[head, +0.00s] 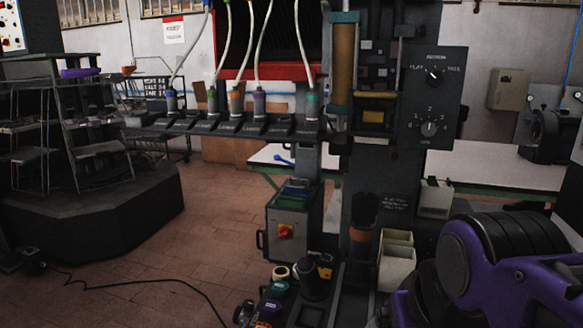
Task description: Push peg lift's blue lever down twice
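A small bright blue, slanted handle-like piece (284,160) shows in the middle of the head view, in front of a white bench top. It looks like the blue lever, but it is small and I cannot tell what it is fixed to. I cannot clearly make out which part of the machine is the peg lift. The fingers of my gripper are not in view. A purple and black jointed form (490,265) fills the lower right corner; it looks like an arm part, with no fingertips showing.
A dark machine column with a dial panel (433,98) stands right of centre. A row of tubes runs into a dark rail (225,127). A grey box with a red knob (290,225) stands below. Tiled floor (150,255) is open at left, crossed by a black cable (130,283).

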